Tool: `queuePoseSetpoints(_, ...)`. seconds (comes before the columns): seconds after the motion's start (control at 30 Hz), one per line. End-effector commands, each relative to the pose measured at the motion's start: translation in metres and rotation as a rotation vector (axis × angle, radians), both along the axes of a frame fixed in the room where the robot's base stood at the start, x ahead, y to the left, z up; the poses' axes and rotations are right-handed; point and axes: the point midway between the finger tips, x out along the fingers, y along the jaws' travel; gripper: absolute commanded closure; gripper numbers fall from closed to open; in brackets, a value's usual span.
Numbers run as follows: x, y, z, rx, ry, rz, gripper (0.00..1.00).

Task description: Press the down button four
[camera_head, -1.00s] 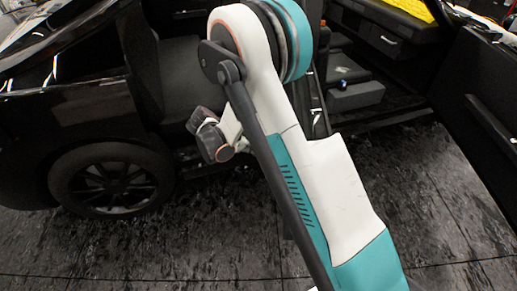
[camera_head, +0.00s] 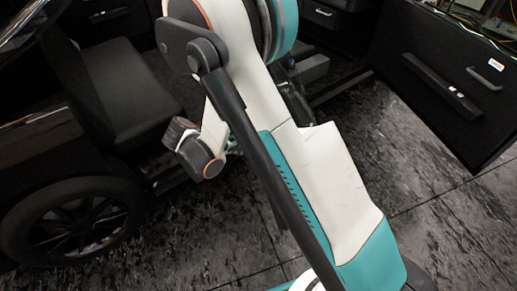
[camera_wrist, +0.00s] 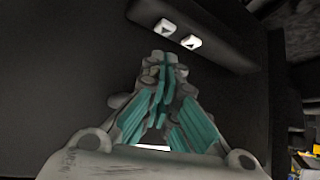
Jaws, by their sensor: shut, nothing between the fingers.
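In the wrist view two small white buttons with dark triangles sit on a dark panel (camera_wrist: 222,28). The left button (camera_wrist: 166,26) seems to carry a triangle pointing down, the right button (camera_wrist: 190,42) one pointing up. My gripper (camera_wrist: 161,62) is shut and empty, its tips just below the two buttons in the picture. I cannot tell whether the tips touch the panel.
A black car with an open side, a seat (camera_head: 125,90) and a wheel (camera_head: 75,222) stands at left. A black panel with handles (camera_head: 450,80) is at upper right. Dark marbled floor (camera_head: 440,215) lies open at lower right.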

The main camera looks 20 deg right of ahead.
Motion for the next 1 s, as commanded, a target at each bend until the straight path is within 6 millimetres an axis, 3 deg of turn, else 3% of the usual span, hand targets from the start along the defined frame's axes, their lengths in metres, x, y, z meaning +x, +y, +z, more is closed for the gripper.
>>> queuePoseSetpoints(0.23,0.002,-0.005,-0.006,0.0,-0.001,-0.002,1.0)
queuePoseSetpoints(0.7,0.018,-0.055,-0.06,0.0,-0.001,-0.004,1.0)
queuePoseSetpoints(1.0,0.022,-0.067,-0.071,0.0,0.0,-0.001,1.0)
